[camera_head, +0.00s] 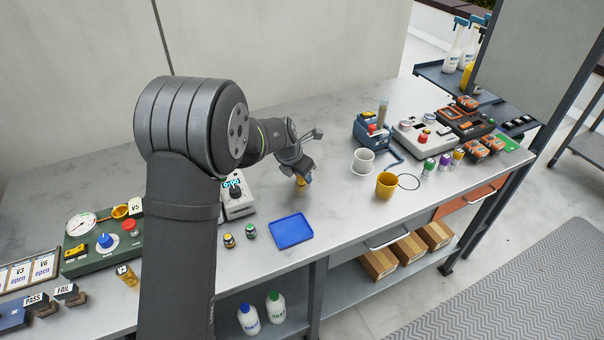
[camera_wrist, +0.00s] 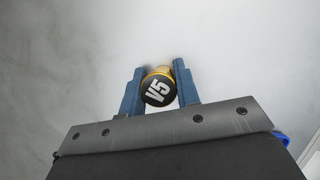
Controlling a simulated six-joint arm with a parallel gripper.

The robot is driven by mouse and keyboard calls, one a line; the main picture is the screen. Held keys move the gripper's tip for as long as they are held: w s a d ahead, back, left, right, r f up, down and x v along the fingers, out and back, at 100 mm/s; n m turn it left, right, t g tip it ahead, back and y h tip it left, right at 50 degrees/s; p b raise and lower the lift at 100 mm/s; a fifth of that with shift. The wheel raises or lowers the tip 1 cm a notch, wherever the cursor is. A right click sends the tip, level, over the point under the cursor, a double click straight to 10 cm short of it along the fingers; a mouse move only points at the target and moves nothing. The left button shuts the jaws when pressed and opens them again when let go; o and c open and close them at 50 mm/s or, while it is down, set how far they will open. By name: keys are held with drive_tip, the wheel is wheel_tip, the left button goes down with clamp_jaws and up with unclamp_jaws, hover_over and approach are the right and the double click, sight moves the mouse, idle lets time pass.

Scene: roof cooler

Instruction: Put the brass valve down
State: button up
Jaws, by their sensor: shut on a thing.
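The brass valve (camera_wrist: 158,88) is between the two blue fingers of my gripper (camera_wrist: 160,92) in the wrist view. Its round black cap reads V5, and a yellow rim shows behind it. In the head view the yellow brass valve (camera_head: 301,181) shows under my gripper (camera_head: 302,176), low over the grey worktop (camera_head: 340,205). I cannot tell whether its lower end touches the worktop. My gripper is shut on it.
A blue tray (camera_head: 292,231) lies in front of my gripper. Two small valves (camera_head: 229,240) stand left of the tray. A white cup (camera_head: 362,161) and a yellow cup (camera_head: 387,186) stand to the right. A green gauge panel (camera_head: 103,240) is at the left. Worktop around the gripper is clear.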

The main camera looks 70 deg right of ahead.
drive_tip(key=shift+f, duration=0.15)
drive_tip(key=o, duration=1.1)
drive_tip(key=shift+c, duration=0.2)
drive_tip(key=shift+o, duration=0.4)
drive_tip(key=v, duration=1.2)
drive_tip(key=shift+r, duration=0.2)
